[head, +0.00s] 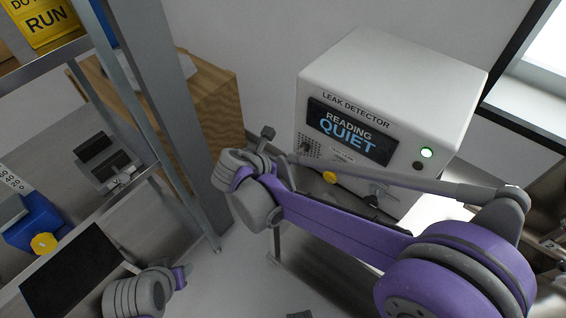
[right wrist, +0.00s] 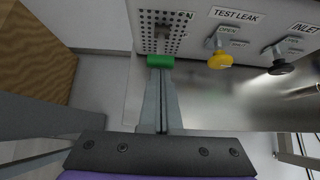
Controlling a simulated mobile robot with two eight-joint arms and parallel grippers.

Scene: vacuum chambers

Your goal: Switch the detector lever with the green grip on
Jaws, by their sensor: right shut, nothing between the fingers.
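The detector lever's green grip (right wrist: 160,61) shows in the right wrist view, below a perforated patch of the leak detector's front. A short dark stem shows above it. My right gripper (right wrist: 160,74) is shut and empty, its fingertips right at the grip's near side; I cannot tell whether they touch it. My left gripper's fingers are not visible.
A yellow knob (right wrist: 220,61) labelled TEST LEAK and a black inlet knob (right wrist: 281,67) sit right of the green grip. A metal shelf post (head: 165,95) and wooden cabinet (head: 215,105) stand left of the detector. Shelving with a blue item (head: 35,222) is at left.

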